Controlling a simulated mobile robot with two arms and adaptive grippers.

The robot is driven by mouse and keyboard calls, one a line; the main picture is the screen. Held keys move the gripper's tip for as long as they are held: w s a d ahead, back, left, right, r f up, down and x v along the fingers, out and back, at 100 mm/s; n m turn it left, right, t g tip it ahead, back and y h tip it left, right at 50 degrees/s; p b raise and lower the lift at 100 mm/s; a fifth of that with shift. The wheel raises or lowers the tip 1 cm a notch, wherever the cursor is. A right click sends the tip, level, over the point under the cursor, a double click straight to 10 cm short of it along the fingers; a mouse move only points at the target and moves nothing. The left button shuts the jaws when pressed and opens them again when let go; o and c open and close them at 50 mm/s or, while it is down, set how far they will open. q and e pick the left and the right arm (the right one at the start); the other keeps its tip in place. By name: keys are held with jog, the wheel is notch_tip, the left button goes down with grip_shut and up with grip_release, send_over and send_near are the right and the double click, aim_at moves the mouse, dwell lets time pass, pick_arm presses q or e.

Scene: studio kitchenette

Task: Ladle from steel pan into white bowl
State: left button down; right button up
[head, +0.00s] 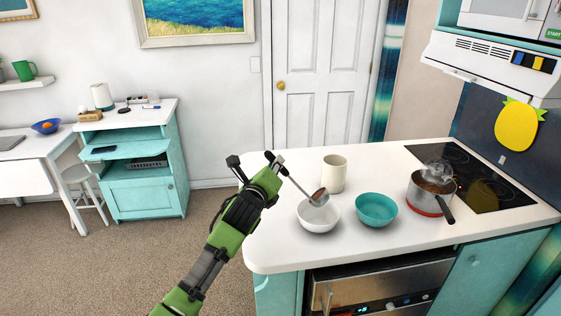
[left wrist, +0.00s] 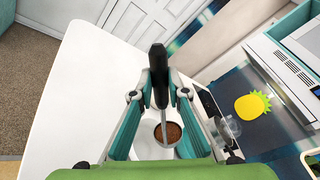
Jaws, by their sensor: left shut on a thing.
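My left gripper (head: 256,172) is shut on the dark handle of the ladle (head: 297,185). The handle slants down to the right. The ladle's bowl holds brown food and is above the rim of the white bowl (head: 317,218). In the left wrist view the ladle handle (left wrist: 159,80) is between the fingers, with the brown-filled ladle bowl below. No food shows in the visible part of the white bowl; the ladle hides some of it. My right gripper is not in view.
A teal bowl (head: 376,209) stands just right of the white bowl. A cream mug (head: 334,173) stands behind them. The black hob (head: 490,187) is at the counter's right. The white counter (head: 275,245) is clear at the front left.

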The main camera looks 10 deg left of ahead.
pick_arm(q)
jog(key=w+a+f+n+b, duration=0.1)
jog(key=a+f+n, duration=0.3)
jog(key=f, duration=0.2)
jog(key=shift+a+f+n+g+h, duration=0.3)
jog(key=shift+a+f+h, duration=0.1)
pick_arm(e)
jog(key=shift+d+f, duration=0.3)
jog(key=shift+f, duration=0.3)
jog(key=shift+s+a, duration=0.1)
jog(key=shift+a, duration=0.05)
pick_arm(q)
jog(key=shift+r, duration=0.1)
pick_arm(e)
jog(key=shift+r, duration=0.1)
